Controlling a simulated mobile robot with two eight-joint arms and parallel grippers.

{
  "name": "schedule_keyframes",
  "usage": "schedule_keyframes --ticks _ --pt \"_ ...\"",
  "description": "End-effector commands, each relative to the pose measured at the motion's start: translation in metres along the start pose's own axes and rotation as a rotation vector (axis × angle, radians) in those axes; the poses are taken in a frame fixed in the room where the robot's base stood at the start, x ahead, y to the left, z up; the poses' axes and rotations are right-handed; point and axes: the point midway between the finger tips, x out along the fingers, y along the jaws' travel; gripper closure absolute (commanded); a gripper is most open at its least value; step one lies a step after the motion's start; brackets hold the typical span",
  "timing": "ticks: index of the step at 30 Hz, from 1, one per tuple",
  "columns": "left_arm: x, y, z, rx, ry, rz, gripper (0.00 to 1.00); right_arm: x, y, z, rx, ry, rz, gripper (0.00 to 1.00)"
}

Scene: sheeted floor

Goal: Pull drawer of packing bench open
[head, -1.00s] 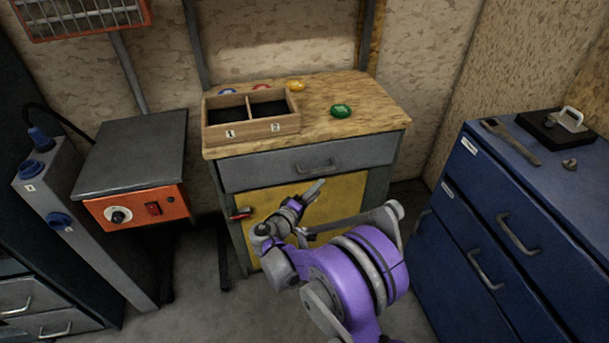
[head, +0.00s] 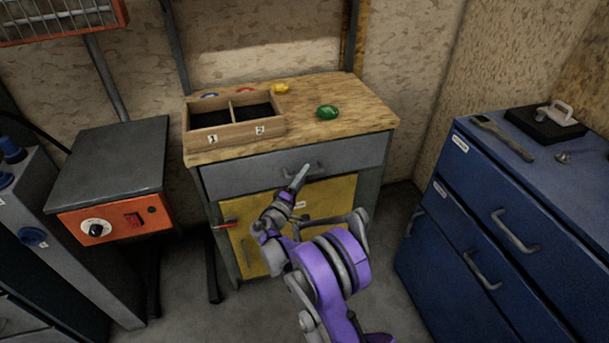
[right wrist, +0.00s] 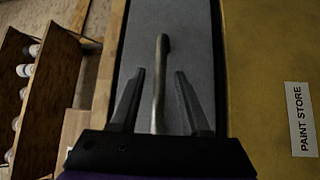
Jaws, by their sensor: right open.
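The packing bench (head: 372,108) has a wooden top and a grey drawer (head: 235,178), which is shut, above a yellow door (head: 335,197). The drawer's bar handle (head: 313,168) is at the middle of its front. My right gripper (head: 300,176) is in front of the drawer, its tips at the handle in the head view. In the right wrist view the open fingers (right wrist: 158,100) stand on either side of the handle (right wrist: 161,75), with gaps between. Whether they touch it cannot be told. My left gripper is not in view.
A two-compartment wooden box (head: 235,138) and a green piece (head: 327,112) are on the bench top. A blue drawer cabinet (head: 480,215) stands at right. A unit with an orange front (head: 115,222) stands at left. A red handle (head: 224,225) is beside the yellow door.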

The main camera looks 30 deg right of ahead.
Motion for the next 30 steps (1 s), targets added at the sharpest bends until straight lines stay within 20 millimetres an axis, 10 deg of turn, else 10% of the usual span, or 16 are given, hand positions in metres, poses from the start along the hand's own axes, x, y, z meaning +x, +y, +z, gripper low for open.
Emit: schedule_keyframes --ticks 11,20,30 --pt "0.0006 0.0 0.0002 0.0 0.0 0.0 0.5 0.0092 0.0003 0.0002 0.0 0.0 0.0 0.54" --pt "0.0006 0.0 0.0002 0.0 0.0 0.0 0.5 0.0088 0.0003 0.0001 0.0 0.0 0.0 1.0" --pt "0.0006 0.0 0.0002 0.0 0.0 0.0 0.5 0.0086 0.0003 0.0001 0.0 0.0 0.0 1.0"
